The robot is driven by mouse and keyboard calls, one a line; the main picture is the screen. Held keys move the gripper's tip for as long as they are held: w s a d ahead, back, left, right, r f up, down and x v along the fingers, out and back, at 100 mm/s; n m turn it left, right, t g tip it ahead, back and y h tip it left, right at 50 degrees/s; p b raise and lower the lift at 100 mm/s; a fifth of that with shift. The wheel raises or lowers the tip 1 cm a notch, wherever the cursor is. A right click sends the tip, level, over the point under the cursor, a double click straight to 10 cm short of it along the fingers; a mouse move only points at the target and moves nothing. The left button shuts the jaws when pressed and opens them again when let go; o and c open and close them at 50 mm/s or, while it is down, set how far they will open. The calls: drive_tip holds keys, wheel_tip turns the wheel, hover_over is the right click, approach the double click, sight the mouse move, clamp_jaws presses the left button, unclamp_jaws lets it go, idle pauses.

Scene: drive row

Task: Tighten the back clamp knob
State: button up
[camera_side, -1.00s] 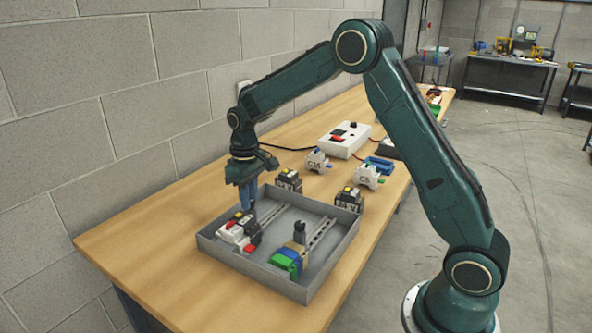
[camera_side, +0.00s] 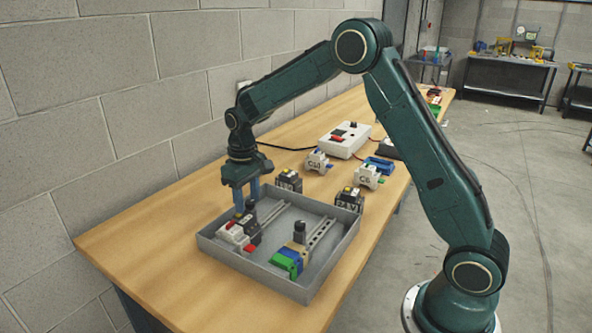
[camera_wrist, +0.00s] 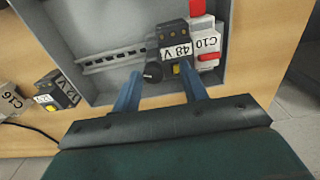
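The back clamp knob is a small black round knob (camera_wrist: 153,73) at the end of the back rail's module row. It also shows in the side view (camera_side: 250,206), partly behind a finger. Beside it in the wrist view stand a dark 48 V module (camera_wrist: 175,45) and a white C10 module with red parts (camera_wrist: 205,45). My gripper (camera_side: 247,203) is over the back rail, pointing down. Its two blue fingers stand apart in the wrist view (camera_wrist: 162,70), with the knob between them, nearer the left finger. I cannot tell whether either finger touches it.
The grey tray (camera_side: 333,262) has a second rail with another black knob (camera_side: 299,229) and green, blue and beige modules (camera_side: 288,260). Loose modules (camera_side: 317,161) stand behind the tray. A white box with a red switch (camera_side: 345,140) is farther back. A block wall borders the left side.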

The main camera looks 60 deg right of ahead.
sight(249, 202)
drive_tip(key=o, duration=0.6)
drive_tip(key=shift+d, duration=0.15)
drive_tip(key=shift+r, duration=0.15)
drive_tip(key=shift+r, duration=3.35)
